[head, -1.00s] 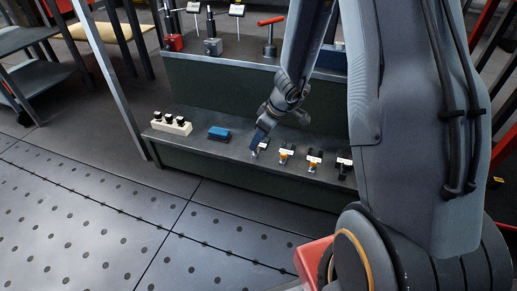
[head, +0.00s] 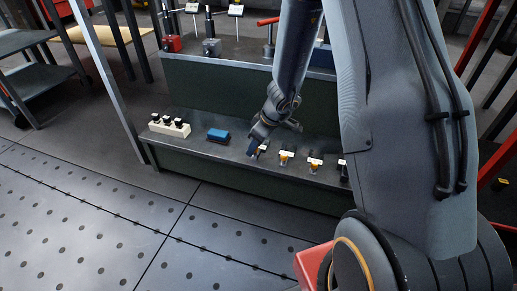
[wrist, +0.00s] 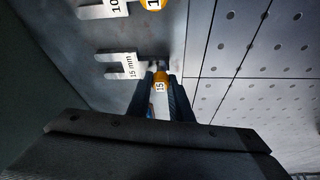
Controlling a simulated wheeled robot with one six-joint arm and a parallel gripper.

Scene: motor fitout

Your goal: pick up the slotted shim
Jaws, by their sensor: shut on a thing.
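The slotted shim (wrist: 118,66) is a grey forked metal plate marked "15 mm", with its slot open to the left in the wrist view. A yellow-orange grip piece marked "15" (wrist: 159,84) stands at its right end. My gripper (wrist: 161,80) is shut on this grip piece, one dark finger on each side. In the head view my gripper (head: 256,143) is low over the front shelf, and the shim is mostly hidden behind it. I cannot tell whether the shim touches the shelf.
A similar shim marked "10" (wrist: 102,9) lies close by. In the head view more tagged pieces (head: 285,158) stand to the right on the lower shelf (head: 205,150). A blue block (head: 218,135) and a white block with black knobs (head: 169,127) are to the left.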

